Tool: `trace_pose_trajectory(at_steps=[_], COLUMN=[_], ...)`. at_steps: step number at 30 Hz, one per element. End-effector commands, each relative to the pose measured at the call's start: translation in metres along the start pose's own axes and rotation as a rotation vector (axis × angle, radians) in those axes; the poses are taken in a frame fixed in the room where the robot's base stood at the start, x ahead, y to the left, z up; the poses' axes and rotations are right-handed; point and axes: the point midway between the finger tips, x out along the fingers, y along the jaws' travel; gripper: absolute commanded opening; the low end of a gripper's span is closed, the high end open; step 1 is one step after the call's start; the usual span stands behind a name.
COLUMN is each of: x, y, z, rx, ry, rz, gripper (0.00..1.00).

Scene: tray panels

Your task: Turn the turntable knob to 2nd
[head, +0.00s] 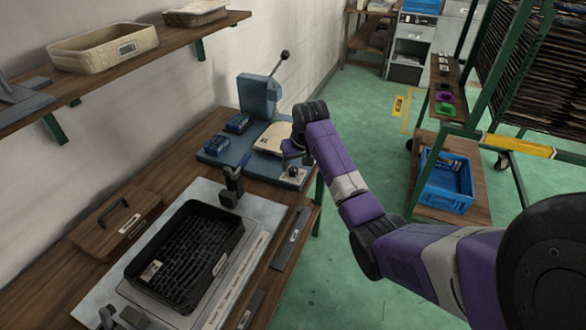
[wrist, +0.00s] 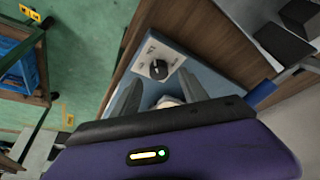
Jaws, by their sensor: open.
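The turntable knob (wrist: 159,69) is a small black dial on a white plate with dark markings, at the corner of a blue-grey base. The markings are too small to read, and I cannot tell which one the knob points to. In the head view the knob's plate (head: 292,174) lies at the base's near right corner, partly behind my arm. My gripper (wrist: 160,80) is open, with one finger at each side of the knob in the wrist view; I see no contact. In the head view my gripper (head: 296,152) is just above the plate.
The blue base (head: 215,160) also carries a lever press (head: 257,95), a pale round-edged plate (head: 272,138) and small blue blocks. A black tray (head: 190,255) stands nearer on the workbench (head: 150,180). A rack with a blue crate (head: 445,180) stands right, across open green floor.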

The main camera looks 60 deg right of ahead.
Motion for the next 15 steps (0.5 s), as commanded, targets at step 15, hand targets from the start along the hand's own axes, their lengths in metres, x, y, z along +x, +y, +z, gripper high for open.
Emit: trace_pose_trajectory(at_steps=[15], x=[0.037], y=[0.001], z=[-0.001], rx=[0.001], ry=[0.002], rz=[0.001], gripper=[0.51])
